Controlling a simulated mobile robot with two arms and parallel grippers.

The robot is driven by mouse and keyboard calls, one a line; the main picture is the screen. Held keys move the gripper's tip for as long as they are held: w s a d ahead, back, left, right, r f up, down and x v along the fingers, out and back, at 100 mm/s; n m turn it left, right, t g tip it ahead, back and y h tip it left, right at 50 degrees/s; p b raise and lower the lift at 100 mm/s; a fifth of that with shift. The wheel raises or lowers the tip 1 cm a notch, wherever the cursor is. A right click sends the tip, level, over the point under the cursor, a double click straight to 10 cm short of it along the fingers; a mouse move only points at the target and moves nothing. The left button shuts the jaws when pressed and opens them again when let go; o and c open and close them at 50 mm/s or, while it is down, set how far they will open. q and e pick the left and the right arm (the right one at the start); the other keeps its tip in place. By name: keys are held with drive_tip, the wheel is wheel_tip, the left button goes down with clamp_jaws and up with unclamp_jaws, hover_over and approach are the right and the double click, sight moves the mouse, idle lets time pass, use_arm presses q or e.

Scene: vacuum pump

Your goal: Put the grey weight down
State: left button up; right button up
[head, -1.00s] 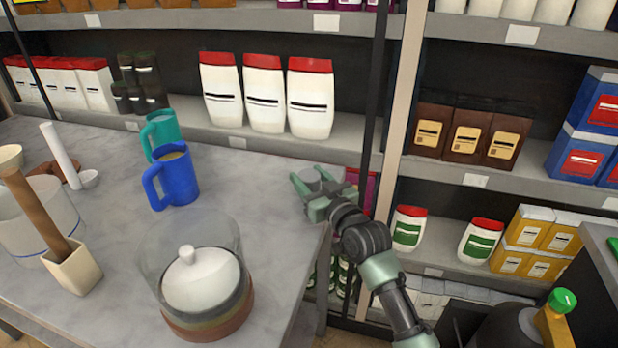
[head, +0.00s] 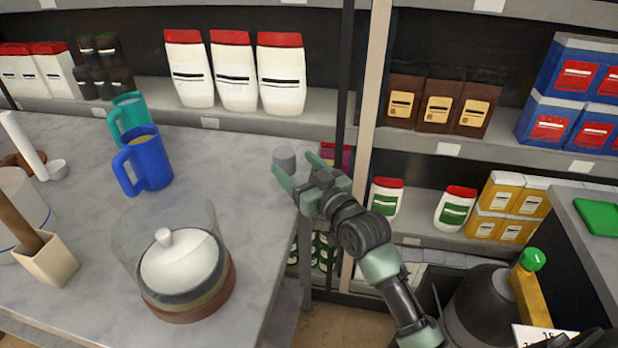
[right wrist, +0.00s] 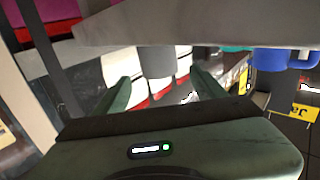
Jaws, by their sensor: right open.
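The grey weight (head: 285,158) is a small grey cylinder standing upright on the grey table (head: 250,218) near its right end. It also shows in the right wrist view (right wrist: 158,63), between and beyond my fingertips. My right gripper (head: 298,172) is open, with its green fingers pointing at the weight from the table's right edge. The fingers look apart from the weight. My left gripper is not in view.
A teal mug (head: 127,112) and a blue mug (head: 147,160) stand left of the weight. Stocked shelves rise behind the table. The table around the weight is clear.

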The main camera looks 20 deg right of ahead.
drive_tip(key=s+d, duration=0.1)
drive_tip(key=s, duration=0.5)
drive_tip(key=shift+d, duration=0.1)
